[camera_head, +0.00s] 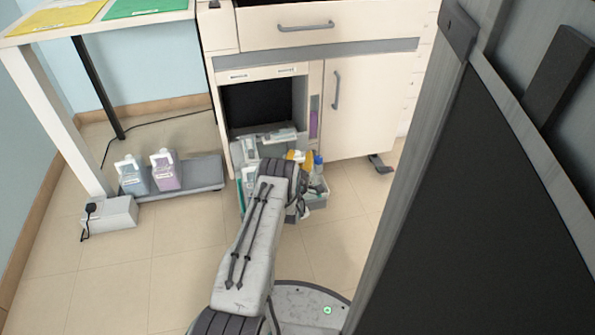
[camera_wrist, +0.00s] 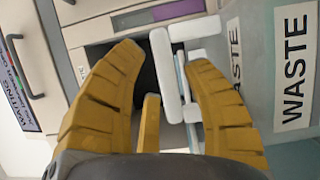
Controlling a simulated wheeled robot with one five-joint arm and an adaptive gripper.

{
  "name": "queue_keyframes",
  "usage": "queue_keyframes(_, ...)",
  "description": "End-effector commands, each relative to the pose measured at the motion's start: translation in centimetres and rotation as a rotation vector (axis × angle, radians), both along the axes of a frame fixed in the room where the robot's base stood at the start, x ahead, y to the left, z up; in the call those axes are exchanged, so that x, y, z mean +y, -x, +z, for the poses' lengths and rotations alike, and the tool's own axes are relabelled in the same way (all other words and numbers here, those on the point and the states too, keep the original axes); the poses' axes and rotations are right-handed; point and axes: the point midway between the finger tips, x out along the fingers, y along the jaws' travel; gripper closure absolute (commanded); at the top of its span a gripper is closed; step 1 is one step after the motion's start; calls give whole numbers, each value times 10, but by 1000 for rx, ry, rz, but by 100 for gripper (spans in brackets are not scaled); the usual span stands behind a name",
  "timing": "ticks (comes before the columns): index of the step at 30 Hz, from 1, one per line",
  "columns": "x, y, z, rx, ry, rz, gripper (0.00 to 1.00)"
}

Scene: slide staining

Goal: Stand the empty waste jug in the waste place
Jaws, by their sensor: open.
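A translucent grey jug (camera_wrist: 262,128) with WASTE labels fills the right of the wrist view. Its white handle (camera_wrist: 166,70) stands between the yellow fingers of my gripper (camera_wrist: 170,82), which is open. I cannot tell whether a finger touches the handle. In the head view my arm hides most of my gripper and part of a pale jug in front of the cabinet. A dark open bay (camera_head: 262,104) is in the cabinet. No place marked for waste can be made out in the head view.
A caddy with bottles (camera_head: 317,190) stands right of my gripper. A white box (camera_head: 110,216) sits by the table leg. Floor at left front is clear.

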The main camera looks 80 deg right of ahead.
Motion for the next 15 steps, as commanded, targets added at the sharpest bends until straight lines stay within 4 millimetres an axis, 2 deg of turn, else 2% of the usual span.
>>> queue_keyframes(4,20,0,3,0,-6,0,56)
queue_keyframes(15,56,-1,5,0,-5,0,56)
